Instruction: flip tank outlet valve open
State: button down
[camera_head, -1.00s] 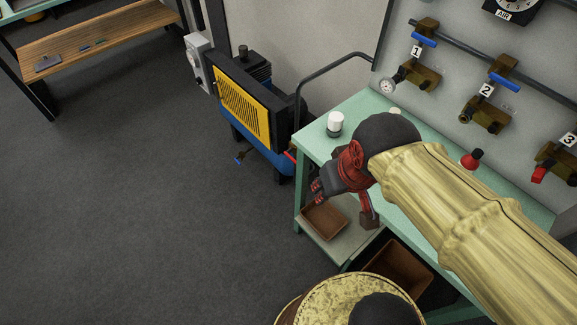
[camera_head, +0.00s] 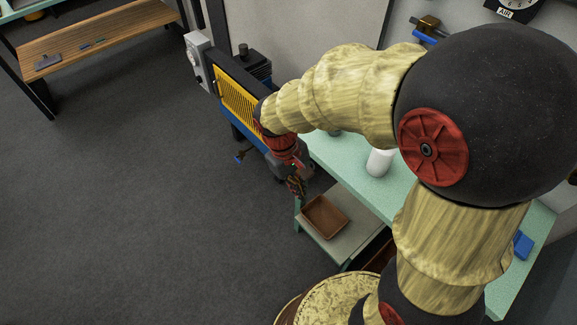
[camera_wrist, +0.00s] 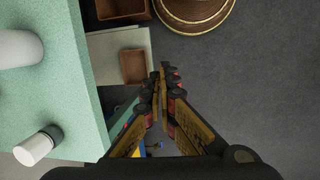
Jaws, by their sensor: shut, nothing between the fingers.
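The tank outlet valve (camera_head: 240,157), with a small blue handle, sticks out low from the left end of the blue tank (camera_head: 246,139) below the yellow grille. My gripper (camera_head: 297,188) is right of the valve and apart from it, pointing down beside the bench corner. In the wrist view my gripper (camera_wrist: 164,68) has its fingertips together with nothing between them. A small bluish part between the finger bases there may be the valve (camera_wrist: 155,147); it is too small to tell its handle position.
The green bench (camera_head: 349,180) stands right of my gripper, with a white cylinder (camera_head: 379,162) on top and a brown tray (camera_head: 325,217) on its lower shelf. A wooden bench (camera_head: 95,45) is at the back left. The floor left of the tank is clear.

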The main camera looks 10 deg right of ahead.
jog(key=w+f+n+t+h, duration=0.1)
jog(key=w+f+n+h, duration=0.3)
jog(key=f, duration=0.8)
jog(key=w+f+n+h, duration=0.2)
jog(key=w+f+n, duration=0.35)
jog(key=f, duration=0.75)
jog(key=w+f+n+t+h, duration=0.1)
jog(key=w+f+n+h, duration=0.4)
jog(key=f, duration=0.7)
jog(key=w+a+n+t, duration=0.3)
jog(key=w+n+t, duration=0.1)
jog(key=w, duration=1)
jog(key=shift+a+r+t+y, duration=0.3)
jog(key=shift+r+t, duration=0.15)
jog(key=shift+t, duration=0.45)
jog(key=b+x, duration=0.3)
jog(key=x, duration=0.7)
jog(key=shift+s+r, duration=0.15)
jog(key=shift+r, duration=1.8)
